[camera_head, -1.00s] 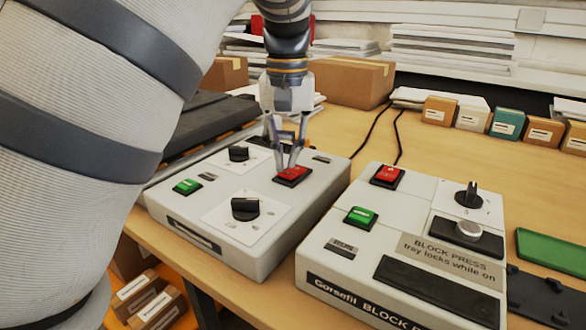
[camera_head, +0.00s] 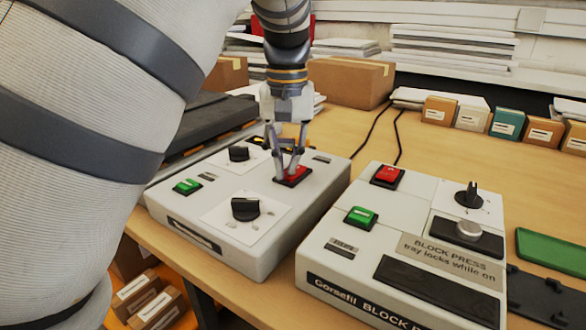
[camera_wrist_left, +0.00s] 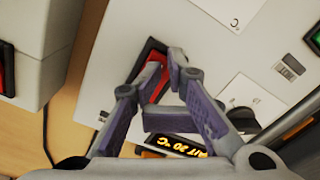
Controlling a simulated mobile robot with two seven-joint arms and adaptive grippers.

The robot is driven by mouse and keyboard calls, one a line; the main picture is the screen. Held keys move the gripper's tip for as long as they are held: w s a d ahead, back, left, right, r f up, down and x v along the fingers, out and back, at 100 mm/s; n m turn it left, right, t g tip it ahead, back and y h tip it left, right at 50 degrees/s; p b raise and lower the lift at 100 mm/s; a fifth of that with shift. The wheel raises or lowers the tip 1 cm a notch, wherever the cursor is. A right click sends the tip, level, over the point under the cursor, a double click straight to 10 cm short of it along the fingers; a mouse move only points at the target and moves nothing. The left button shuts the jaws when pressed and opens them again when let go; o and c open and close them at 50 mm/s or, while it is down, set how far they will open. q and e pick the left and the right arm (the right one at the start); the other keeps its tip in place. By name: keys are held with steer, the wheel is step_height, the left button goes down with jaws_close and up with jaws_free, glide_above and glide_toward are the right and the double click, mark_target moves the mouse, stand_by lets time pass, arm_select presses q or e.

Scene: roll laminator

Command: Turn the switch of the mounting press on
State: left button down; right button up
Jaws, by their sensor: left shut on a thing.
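A grey control box (camera_head: 282,232) stands left of centre on the table; I cannot read a name on it. It carries a red rocker switch (camera_head: 302,175) in a black frame, a green switch (camera_head: 187,186) and two black knobs (camera_head: 245,208). My left gripper (camera_head: 286,178) points down at the red switch, its fingertips at the switch and partly covering it. In the left wrist view the fingers (camera_wrist_left: 152,78) straddle the red switch (camera_wrist_left: 152,82), and a lit display (camera_wrist_left: 180,146) lies nearby. My right gripper is in neither view.
A second box labelled BLOCK PRESS (camera_head: 450,252) stands close on the right, with its own red switch (camera_head: 388,174), green switch (camera_head: 361,217) and knobs. Cardboard boxes (camera_head: 350,82) and small coloured boxes (camera_head: 508,123) stand behind.

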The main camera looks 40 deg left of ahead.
arm_select(q)
steer(key=shift+r, duration=3.5)
steer(key=shift+f, duration=0.1)
